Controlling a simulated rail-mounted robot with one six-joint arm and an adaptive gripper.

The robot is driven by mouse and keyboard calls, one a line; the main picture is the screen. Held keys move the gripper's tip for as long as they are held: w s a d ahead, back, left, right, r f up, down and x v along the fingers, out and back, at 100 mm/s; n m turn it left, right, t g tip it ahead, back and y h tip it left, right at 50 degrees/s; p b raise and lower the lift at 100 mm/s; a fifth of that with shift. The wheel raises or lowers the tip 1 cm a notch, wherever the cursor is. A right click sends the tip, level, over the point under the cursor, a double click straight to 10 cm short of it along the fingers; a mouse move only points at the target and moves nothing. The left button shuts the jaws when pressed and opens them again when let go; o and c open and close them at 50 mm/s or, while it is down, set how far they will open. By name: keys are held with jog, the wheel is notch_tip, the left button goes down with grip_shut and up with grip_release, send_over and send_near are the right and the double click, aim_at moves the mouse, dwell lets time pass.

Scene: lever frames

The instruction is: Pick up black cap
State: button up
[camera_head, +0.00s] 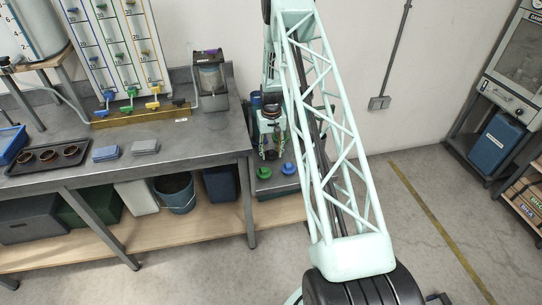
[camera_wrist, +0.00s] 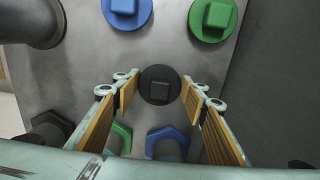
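The black cap (camera_wrist: 160,86), round with a raised square grip, lies on a grey surface in the wrist view. My gripper (camera_wrist: 161,92) is open, with one tan-padded finger on each side of the cap. The fingers look apart from it; the height gap is hard to judge. In the head view my gripper (camera_head: 271,142) hangs over the low stand at the right end of the bench, and the cap is hard to make out beneath it.
A blue cap (camera_wrist: 123,8) and a green cap (camera_wrist: 210,17) sit just beyond. Blue (camera_wrist: 168,140) and green (camera_wrist: 121,137) hexagonal pieces lie close on the near side. A grey cylinder (camera_wrist: 32,20) stands at the upper left. The bench (camera_head: 225,135) borders the stand.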

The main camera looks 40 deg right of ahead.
aim_at(271, 152)
jog(key=shift+c, duration=1.2)
jog(key=shift+r, duration=0.15)
jog(key=shift+r+p, duration=0.35)
jog(key=shift+r, duration=1.4)
jog(key=s+a, duration=0.3)
jog(key=s, duration=0.1)
jog(key=s+a, duration=0.3)
jog(key=s, duration=0.1)
jog(key=s+a+r+p, duration=0.1)
jog(key=s+a, duration=0.2)
jog(key=s, duration=0.2)
jog(key=shift+a+r, duration=0.1)
jog(key=shift+a, duration=0.05)
